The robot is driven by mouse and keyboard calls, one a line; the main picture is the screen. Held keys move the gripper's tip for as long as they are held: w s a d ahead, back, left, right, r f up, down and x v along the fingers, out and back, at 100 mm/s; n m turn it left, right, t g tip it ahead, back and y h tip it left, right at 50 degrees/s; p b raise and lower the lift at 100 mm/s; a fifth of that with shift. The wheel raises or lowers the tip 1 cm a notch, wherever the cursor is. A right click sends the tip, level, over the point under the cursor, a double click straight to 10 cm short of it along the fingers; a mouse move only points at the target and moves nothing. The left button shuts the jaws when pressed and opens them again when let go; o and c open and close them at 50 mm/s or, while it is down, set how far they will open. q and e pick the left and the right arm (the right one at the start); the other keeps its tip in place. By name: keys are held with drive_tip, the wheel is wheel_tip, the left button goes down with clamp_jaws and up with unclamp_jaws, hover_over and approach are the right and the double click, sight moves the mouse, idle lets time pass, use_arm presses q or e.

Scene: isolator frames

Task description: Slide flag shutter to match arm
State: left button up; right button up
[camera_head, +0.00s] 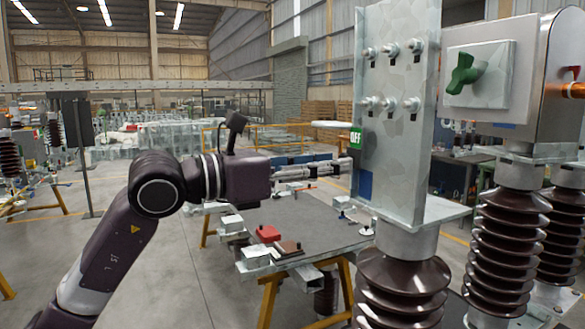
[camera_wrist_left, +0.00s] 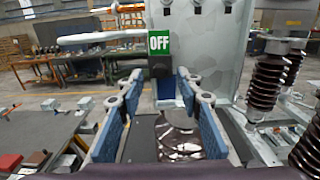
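A green flag plate reading OFF (camera_head: 356,138) sits on the left edge of the upright metal panel (camera_head: 395,150). The OFF flag also shows in the left wrist view (camera_wrist_left: 159,42), with a small dark block (camera_wrist_left: 160,67) just below it. A pale horizontal bar (camera_head: 329,124) sticks out left of the flag; it may be the arm. A blue patch (camera_head: 364,184) lies lower on the panel. My left gripper (camera_head: 345,166) is in front of the panel, slightly below the flag. In the left wrist view its blue-padded fingers (camera_wrist_left: 160,85) are apart and empty. Contact with the block cannot be told.
Ribbed brown insulators (camera_head: 403,285) stand below and right of the panel. A grey box with a green handle (camera_head: 463,74) is at the right. A worktable (camera_head: 315,232) with a red box (camera_head: 268,233) and clamps lies below my left gripper.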

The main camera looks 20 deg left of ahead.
use_arm(q)
drive_tip(key=v, duration=1)
drive_tip(key=shift+s, duration=0.1)
idle(0.3)
